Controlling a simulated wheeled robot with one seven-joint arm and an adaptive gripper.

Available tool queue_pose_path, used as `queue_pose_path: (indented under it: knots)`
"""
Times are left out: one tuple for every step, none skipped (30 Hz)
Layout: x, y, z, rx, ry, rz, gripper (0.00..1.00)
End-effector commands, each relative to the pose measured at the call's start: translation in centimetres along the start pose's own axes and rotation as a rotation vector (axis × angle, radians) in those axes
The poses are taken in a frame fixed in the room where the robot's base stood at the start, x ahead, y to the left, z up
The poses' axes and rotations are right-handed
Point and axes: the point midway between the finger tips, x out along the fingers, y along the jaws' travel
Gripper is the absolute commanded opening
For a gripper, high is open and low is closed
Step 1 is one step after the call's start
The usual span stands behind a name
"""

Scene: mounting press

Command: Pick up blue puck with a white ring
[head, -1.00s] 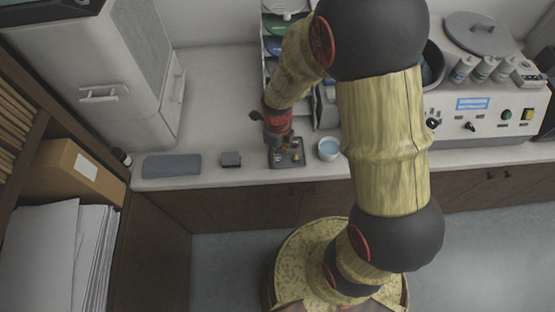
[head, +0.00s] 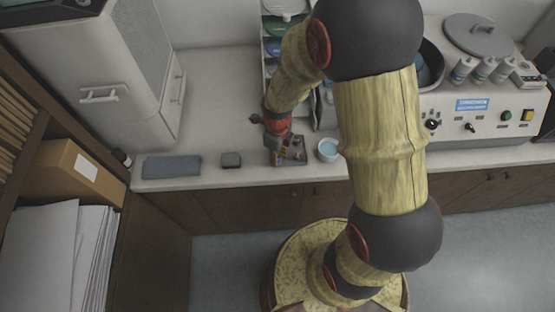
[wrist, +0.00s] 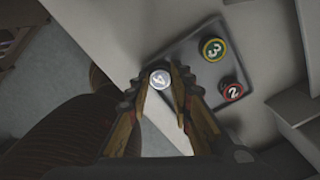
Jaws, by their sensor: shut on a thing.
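In the wrist view, a round puck marked 4 (wrist: 160,78) sits between the fingertips of my gripper (wrist: 158,82). Its top looks pale grey with a whitish rim; its blue is not clear here. My gripper is shut on this puck. It is at the edge of a dark tray (wrist: 185,50); I cannot tell whether it is lifted. A green puck with a yellow ring, marked 3 (wrist: 213,49), and a dark puck with a red ring, marked 2 (wrist: 232,91), are on the tray. In the head view, my gripper (head: 281,157) is over the tray (head: 292,161), partly hiding it.
A white bowl of blue liquid (head: 327,150) stands just right of the tray. A small dark block (head: 231,160) and a grey-blue slab (head: 171,167) lie to the left. A rack (head: 270,45) stands behind, and a control machine (head: 480,110) at the right.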

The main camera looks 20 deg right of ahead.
Motion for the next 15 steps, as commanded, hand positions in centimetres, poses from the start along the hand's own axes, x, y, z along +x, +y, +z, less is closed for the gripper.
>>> queue_pose_path:
  knots:
    - [0.5,0.1,-0.3,0.0,0.005,0.003,0.06]
    - [0.5,0.1,-0.3,0.0,0.005,0.003,0.05]
    - [0.5,0.1,-0.3,-0.001,0.005,0.003,0.04]
    - [0.5,0.1,-0.3,-0.001,0.005,0.003,0.04]
    - [0.5,0.1,-0.3,-0.001,0.006,0.003,0.04]
    - [0.5,0.1,-0.3,-0.001,0.006,0.003,0.04]
    - [0.5,0.1,-0.3,-0.001,0.006,0.003,0.04]
    - [0.5,0.1,-0.3,-0.001,0.006,0.004,0.04]
    - [0.5,0.1,-0.3,-0.001,0.006,0.004,0.04]
    - [0.4,0.1,-0.3,-0.001,0.006,0.004,0.04]
    - [0.3,0.1,-0.3,-0.001,0.006,0.004,0.04]
    - [0.2,0.1,-0.3,-0.001,0.006,0.004,0.04]
    - [0.0,0.1,-0.3,-0.001,0.006,0.004,0.04]
    - [-0.2,0.1,-0.3,-0.001,0.006,0.004,0.04]
    - [-0.6,0.1,-0.3,0.0,0.006,0.004,0.04]
